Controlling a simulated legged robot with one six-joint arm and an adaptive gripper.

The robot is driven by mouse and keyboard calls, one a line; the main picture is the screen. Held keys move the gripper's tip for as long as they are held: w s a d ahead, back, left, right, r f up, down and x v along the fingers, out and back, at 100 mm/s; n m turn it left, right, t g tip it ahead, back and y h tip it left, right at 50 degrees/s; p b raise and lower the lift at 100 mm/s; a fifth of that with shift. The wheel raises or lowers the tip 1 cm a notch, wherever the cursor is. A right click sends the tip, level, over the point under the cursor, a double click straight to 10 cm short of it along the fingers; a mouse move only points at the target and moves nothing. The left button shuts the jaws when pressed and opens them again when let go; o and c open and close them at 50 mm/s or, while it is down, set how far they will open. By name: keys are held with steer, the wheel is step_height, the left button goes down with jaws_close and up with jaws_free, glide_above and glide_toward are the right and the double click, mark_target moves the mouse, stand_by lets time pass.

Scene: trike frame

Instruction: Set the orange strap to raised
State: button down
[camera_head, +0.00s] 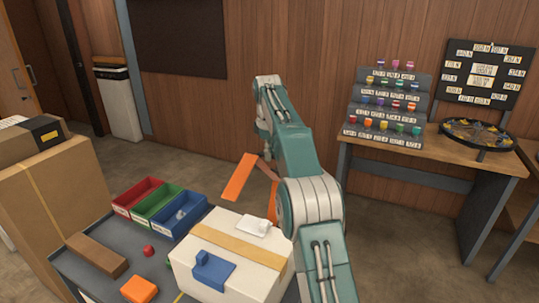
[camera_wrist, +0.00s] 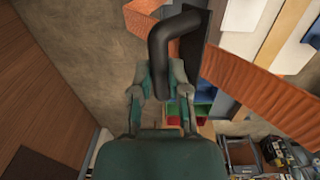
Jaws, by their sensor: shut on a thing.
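The orange strap (camera_head: 240,178) shows in the head view left of my arm, as a flat slanted piece above the floor. Another orange piece (camera_head: 272,201) hangs steeply beside the arm. In the wrist view the ribbed orange strap (camera_wrist: 262,95) runs diagonally at the right, and an orange part (camera_wrist: 140,16) shows at the top. My gripper (camera_wrist: 162,88) is shut on a black curved bar (camera_wrist: 163,45), which bends to the right at its top. I cannot tell how the bar joins the strap. In the head view my arm hides the gripper's fingers.
A white box (camera_head: 190,257) with a tan band, a blue latch and a white latch stands on the grey table, just below the strap. Red, green and blue bins (camera_head: 180,215) sit behind it. A wooden bench (camera_head: 440,158) with racks stands at the right.

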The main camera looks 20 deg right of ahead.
steer(key=shift+w+a, duration=0.15)
steer(key=shift+a, duration=0.05)
steer(key=c, duration=0.6)
jaws_free()
steer(key=shift+a, duration=0.15)
